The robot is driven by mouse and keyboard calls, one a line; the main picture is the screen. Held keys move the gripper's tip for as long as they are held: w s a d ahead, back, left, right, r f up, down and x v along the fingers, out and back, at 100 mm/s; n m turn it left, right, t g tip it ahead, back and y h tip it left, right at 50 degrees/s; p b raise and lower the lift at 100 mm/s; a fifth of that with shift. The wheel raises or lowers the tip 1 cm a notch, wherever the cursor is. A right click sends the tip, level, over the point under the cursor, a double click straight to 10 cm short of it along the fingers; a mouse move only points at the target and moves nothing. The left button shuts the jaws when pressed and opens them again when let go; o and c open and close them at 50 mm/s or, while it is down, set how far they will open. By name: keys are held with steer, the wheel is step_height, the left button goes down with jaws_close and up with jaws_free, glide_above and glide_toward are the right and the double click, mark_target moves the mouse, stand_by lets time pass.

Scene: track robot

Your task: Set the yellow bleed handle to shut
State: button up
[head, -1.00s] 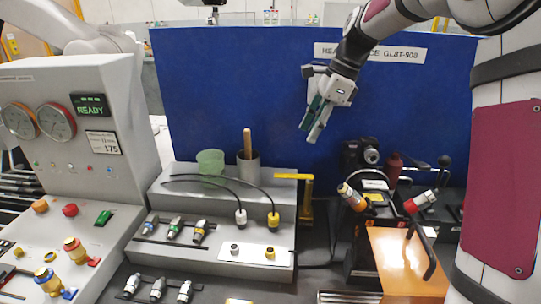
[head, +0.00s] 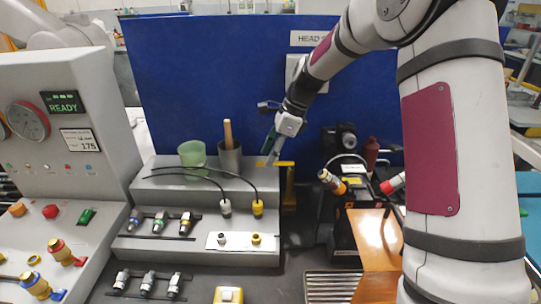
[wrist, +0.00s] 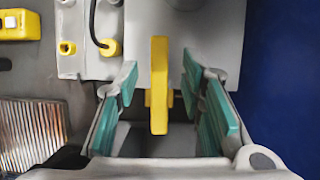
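The yellow bleed handle (wrist: 159,85) is a flat bar that lies between the two teal finger pads of my gripper (wrist: 168,100) in the wrist view. A gap shows on each side of the bar, so the fingers are open around it. In the head view the yellow handle (head: 284,164) sticks out at the right end of the grey stepped block, above a yellow post. My gripper (head: 270,150) points down at the handle's left part, which it partly hides.
The grey stepped block (head: 150,247) holds a green cup (head: 192,153), a grey cup (head: 230,160) and two cables with white and yellow plugs. A blue panel (head: 200,80) stands behind. An orange plate (head: 378,240) and a black device are to the right.

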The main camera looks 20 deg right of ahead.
steer(key=shift+a+f, duration=0.2)
steer(key=shift+f, duration=0.3)
jaws_close()
